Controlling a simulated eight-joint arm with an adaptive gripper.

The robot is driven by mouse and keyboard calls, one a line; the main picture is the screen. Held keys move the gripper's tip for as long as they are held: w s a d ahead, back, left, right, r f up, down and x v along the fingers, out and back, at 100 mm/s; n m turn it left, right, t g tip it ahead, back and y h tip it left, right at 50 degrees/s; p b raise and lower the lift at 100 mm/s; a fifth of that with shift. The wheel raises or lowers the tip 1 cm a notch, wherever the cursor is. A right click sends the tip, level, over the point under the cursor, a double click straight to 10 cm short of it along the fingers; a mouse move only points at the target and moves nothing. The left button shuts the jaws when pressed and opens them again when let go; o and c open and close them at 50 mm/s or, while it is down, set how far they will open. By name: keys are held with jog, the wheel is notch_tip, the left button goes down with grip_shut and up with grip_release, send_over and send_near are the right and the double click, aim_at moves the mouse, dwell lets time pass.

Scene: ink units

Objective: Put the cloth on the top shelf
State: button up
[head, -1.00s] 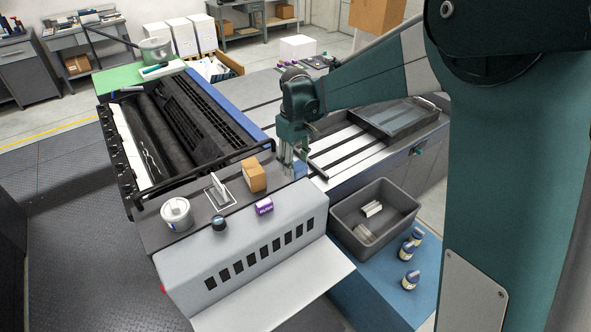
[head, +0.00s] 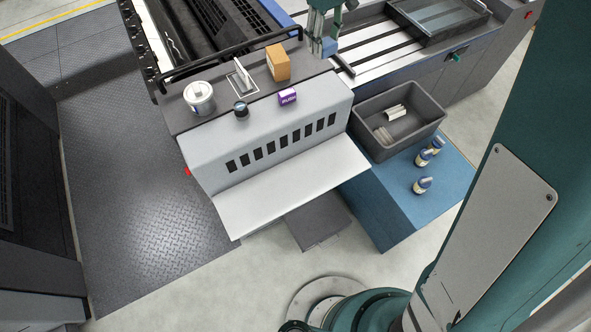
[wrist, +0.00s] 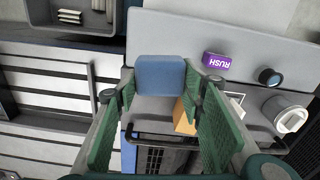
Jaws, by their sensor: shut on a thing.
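My gripper (head: 322,40) is at the top of the head view, to the right of a small cardboard box. It is shut on a blue, rounded, flat piece, which looks like the folded cloth (wrist: 160,76). The cloth also shows small and blue between the fingers in the head view (head: 328,47). In the wrist view the cloth lies between the two green fingers, above the press deck. Whether it touches anything below is not clear. I cannot make out with certainty which surface is the top shelf.
A grey bin (head: 362,137) with white pieces and several bottles (head: 422,186) stand on a blue cabinet (head: 385,215) at right.

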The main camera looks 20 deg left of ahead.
jog(key=s+r+b, duration=0.1)
jog(key=s+b, duration=0.5)
jog(key=s, duration=0.6)
jog(key=m+b, duration=0.1)
jog(key=b, duration=0.5)
send_over(302, 176)
jog(key=f, duration=0.1)
notch_tip(302, 176, down, 27)
jog(key=shift+f+b, duration=0.6)
jog(key=shift+f, duration=2.25)
jog(key=shift+f+b, duration=0.4)
jog(key=shift+f, duration=1.7)
jog(key=shift+d+f, duration=0.1)
jog(key=shift+f, duration=0.05)
